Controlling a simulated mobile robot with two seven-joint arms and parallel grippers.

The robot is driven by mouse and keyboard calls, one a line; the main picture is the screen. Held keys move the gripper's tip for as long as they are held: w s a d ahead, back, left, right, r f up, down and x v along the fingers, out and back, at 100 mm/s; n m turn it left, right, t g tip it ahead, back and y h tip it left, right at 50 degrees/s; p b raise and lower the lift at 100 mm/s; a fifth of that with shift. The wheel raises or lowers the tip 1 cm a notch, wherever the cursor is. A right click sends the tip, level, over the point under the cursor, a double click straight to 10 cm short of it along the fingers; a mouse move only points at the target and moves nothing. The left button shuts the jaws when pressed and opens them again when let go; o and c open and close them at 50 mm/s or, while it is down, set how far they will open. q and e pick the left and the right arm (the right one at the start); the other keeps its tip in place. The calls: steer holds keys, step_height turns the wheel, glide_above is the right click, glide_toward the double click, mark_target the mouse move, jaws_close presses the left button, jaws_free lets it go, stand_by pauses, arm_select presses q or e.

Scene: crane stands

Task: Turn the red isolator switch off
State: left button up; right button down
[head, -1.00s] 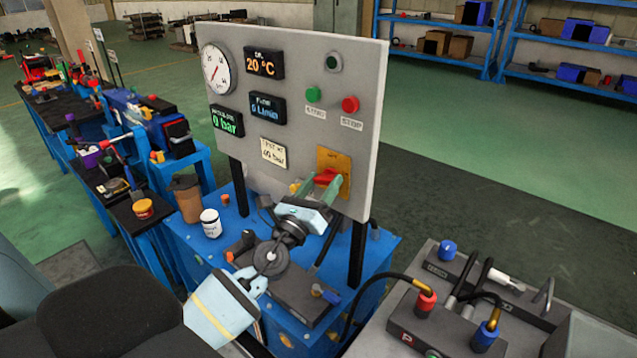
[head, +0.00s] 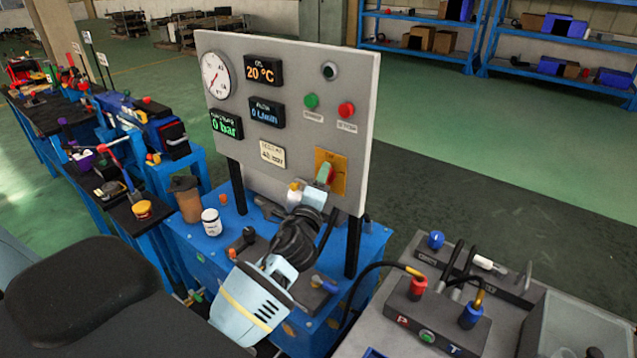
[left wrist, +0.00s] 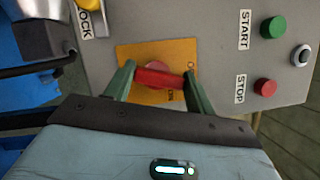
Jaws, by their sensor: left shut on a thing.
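The red isolator switch (head: 331,174) sits on a yellow plate (head: 340,183) at the lower right of the grey panel. My left gripper (head: 325,177) is at the switch, and one green finger covers part of the handle. In the left wrist view the red handle (left wrist: 160,78) lies between the two green fingers of my left gripper (left wrist: 157,84), one at each end. The gripper is shut on the handle. The lettering on the yellow plate (left wrist: 128,55) is partly hidden and too small to read. My right gripper is not in view.
The panel carries a green start button (head: 311,101), a red stop button (head: 346,110), a gauge (head: 215,74) and displays; one reads 0 bar. A white jar (head: 211,222) and brown cup (head: 186,199) stand on the blue bench. A hose unit (head: 435,320) stands at right.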

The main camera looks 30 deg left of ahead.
arm_select(q)
steer(key=shift+r+n+g, duration=0.1)
steer(key=shift+n+g, duration=0.5)
steer(key=shift+n, duration=1.1)
steer(key=shift+a, duration=0.1)
steer(key=o, duration=1)
steer(key=shift+v, duration=3.95)
